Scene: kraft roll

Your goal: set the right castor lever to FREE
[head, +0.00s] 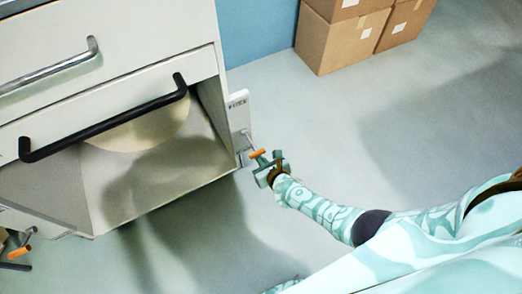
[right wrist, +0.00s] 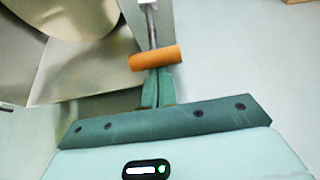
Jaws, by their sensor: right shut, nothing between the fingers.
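The right castor lever (head: 257,153) is a grey metal rod with an orange grip at the cabinet's lower right corner, below a white plate (head: 239,115) with small dark lettering too blurred to read surely. The rod slants down and right from the plate. My right gripper (head: 262,162) is shut and empty, right at the orange grip. In the right wrist view the orange grip (right wrist: 155,57) lies crosswise just beyond my closed fingertips (right wrist: 158,74); I cannot tell whether they touch it. My left gripper is not in view.
The white cabinet has a chrome handle (head: 50,68) and a black bar handle (head: 105,117) above an open bay holding a pale roll (head: 145,131). Another orange-gripped lever (head: 19,252) shows at the lower left. Cardboard boxes (head: 340,40) stand at the back; the floor on the right is clear.

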